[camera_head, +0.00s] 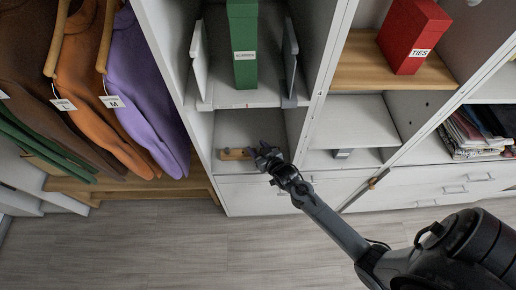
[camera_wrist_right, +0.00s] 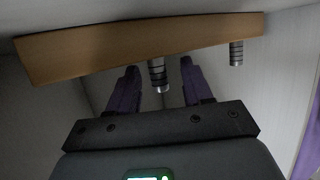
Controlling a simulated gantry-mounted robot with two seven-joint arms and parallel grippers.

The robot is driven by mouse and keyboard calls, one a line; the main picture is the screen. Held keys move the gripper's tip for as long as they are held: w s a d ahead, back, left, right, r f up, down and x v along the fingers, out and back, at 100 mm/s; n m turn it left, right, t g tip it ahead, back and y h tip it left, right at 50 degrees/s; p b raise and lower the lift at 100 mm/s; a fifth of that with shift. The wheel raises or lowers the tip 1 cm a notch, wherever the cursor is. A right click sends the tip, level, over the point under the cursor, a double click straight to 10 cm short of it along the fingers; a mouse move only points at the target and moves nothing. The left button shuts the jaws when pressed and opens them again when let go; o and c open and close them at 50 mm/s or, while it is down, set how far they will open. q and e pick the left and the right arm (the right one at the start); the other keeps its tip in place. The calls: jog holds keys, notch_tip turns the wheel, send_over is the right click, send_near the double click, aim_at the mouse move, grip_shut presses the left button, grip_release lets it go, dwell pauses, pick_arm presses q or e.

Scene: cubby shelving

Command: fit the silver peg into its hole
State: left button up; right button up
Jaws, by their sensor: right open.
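A wooden strip (camera_head: 235,154) lies in the low cubby left of centre. In the right wrist view the strip (camera_wrist_right: 130,48) spans the top, with two banded, dark-and-silver pegs jutting from it. One peg (camera_wrist_right: 158,75) appears between my right gripper's fingers; I cannot tell its depth relative to them. The other peg (camera_wrist_right: 236,53) is to the right, outside the fingers. My right gripper (camera_wrist_right: 160,82) is open, and in the head view (camera_head: 264,155) it is at the strip's right end. I cannot tell which peg is the silver one. My left gripper is not in view.
A green box (camera_head: 243,45) stands on the shelf above the cubby. A red box (camera_head: 412,35) stands on a wooden shelf at right. Small dark spots (camera_head: 427,105) mark a divider wall. Sweaters (camera_head: 150,90) hang at left. The floor (camera_head: 180,245) is clear.

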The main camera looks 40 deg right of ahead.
jog(key=shift+s, duration=0.1)
jog(key=shift+s+r, duration=0.15)
jog(key=shift+s, duration=0.1)
jog(key=p+v, duration=0.2)
jog(key=v, duration=0.8)
jog(key=shift+a, duration=0.1)
jog(key=shift+s, duration=0.1)
